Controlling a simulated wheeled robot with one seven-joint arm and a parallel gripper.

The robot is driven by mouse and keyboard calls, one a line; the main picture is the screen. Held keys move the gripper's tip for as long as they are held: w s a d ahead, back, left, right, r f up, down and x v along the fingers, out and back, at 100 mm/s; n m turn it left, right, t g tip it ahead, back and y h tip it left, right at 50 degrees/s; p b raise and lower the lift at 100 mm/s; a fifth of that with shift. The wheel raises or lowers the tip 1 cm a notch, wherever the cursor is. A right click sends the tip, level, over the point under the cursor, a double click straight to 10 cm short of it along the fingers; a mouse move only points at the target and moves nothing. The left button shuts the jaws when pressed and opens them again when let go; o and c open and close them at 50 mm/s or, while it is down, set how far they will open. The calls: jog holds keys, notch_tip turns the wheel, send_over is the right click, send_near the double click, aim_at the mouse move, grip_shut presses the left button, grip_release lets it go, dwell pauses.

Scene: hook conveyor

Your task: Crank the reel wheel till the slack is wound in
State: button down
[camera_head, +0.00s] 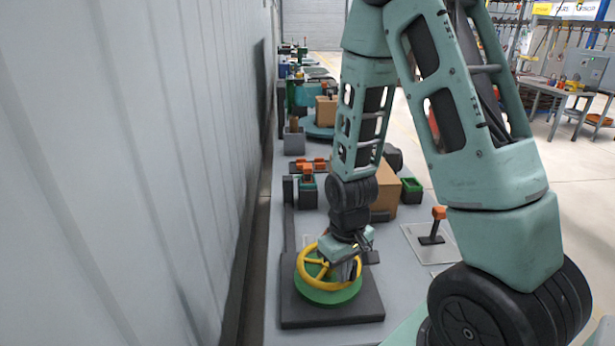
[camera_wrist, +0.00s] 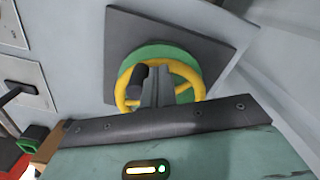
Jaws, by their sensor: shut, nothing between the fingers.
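The reel wheel (camera_head: 309,260) is a yellow spoked ring on a green round base (camera_head: 327,293), set on a dark square plate (camera_head: 333,314). In the wrist view the yellow wheel (camera_wrist: 186,69) shows with a dark upright crank knob (camera_wrist: 138,78) at its left side. My gripper (camera_head: 350,272) is at the right part of the wheel, pointing down. In the wrist view my gripper's fingers (camera_wrist: 161,72) are together, just right of the knob, over the wheel's opening. Nothing shows between them. Whether the fingers touch the knob or wheel cannot be told. The slack line is not visible.
A cardboard box (camera_head: 378,188) stands behind my wrist on the grey bench. An orange-topped lever (camera_head: 436,226) on a light plate is to the right, with a green bin (camera_head: 411,188) farther back. A corrugated wall (camera_head: 130,180) runs close along the left.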

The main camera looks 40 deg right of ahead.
aim_at(356, 262)
jog(key=shift+d, duration=0.1)
jog(key=shift+d, duration=1.7)
jog(key=shift+d, duration=0.15)
jog(key=shift+w+d+p, duration=0.3)
jog(key=shift+w+d, duration=0.1)
jog(key=shift+d, duration=0.35)
jog(key=shift+w+d+p, duration=0.3)
jog(key=shift+w+d, duration=0.1)
jog(key=shift+d, duration=0.35)
notch_tip(356, 262, up, 9)
jog(key=p, duration=0.8)
